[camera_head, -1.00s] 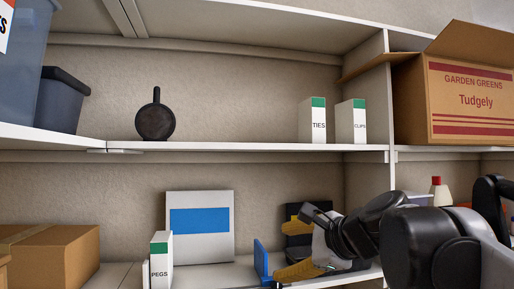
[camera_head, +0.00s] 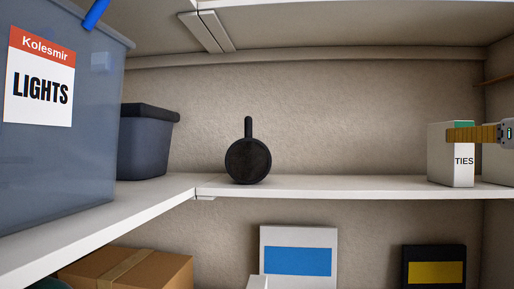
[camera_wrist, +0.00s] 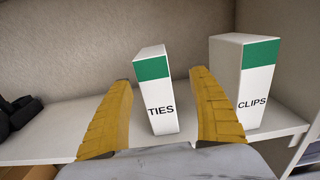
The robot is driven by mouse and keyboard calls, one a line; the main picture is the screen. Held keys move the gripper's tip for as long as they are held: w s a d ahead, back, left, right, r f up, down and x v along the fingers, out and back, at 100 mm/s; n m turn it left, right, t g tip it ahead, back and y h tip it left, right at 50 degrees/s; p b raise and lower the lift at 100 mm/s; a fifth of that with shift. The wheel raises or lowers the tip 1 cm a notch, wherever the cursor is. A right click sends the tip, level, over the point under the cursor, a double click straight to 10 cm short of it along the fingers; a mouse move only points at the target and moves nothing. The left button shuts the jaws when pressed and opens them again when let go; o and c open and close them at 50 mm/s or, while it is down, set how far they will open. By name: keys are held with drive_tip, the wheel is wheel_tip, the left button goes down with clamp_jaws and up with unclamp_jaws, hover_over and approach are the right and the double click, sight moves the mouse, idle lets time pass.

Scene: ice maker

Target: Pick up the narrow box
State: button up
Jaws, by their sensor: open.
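A narrow white box marked TIES (camera_head: 450,165), with a green band at its top, stands upright on the upper shelf at the right of the head view. In the wrist view the TIES box (camera_wrist: 155,92) stands between the two yellow fingers of my gripper (camera_wrist: 163,82). The fingers are apart, with a visible gap on each side near the box. In the head view one finger of my gripper (camera_head: 472,134) crosses in front of the box's upper part. A similar box marked CLIPS (camera_wrist: 245,85) stands to the right, just outside the right finger.
The upper shelf (camera_head: 330,187) holds a round black object (camera_head: 248,160), a dark lidded bin (camera_head: 147,140) and a blue LIGHTS tub (camera_head: 65,120) to the left. Bare shelf lies between the round object and the TIES box. A cardboard box (camera_head: 140,268) sits below.

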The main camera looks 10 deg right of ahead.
drive_tip(key=p+x, duration=0.2)
drive_tip(key=x, duration=0.6)
drive_tip(key=shift+w+a+f, duration=0.2)
drive_tip(key=shift+w+a, duration=0.05)
drive_tip(key=shift+a, duration=0.1)
drive_tip(key=shift+s+a, duration=0.1)
drive_tip(key=shift+s, duration=0.2)
drive_tip(key=shift+c, duration=0.9)
drive_tip(key=shift+s+a+r, duration=0.1)
drive_tip(key=shift+s+r, duration=0.05)
drive_tip(key=shift+s, duration=0.05)
drive_tip(key=c, duration=0.5)
drive_tip(key=shift+w, duration=0.15)
drive_tip(key=c, duration=0.7)
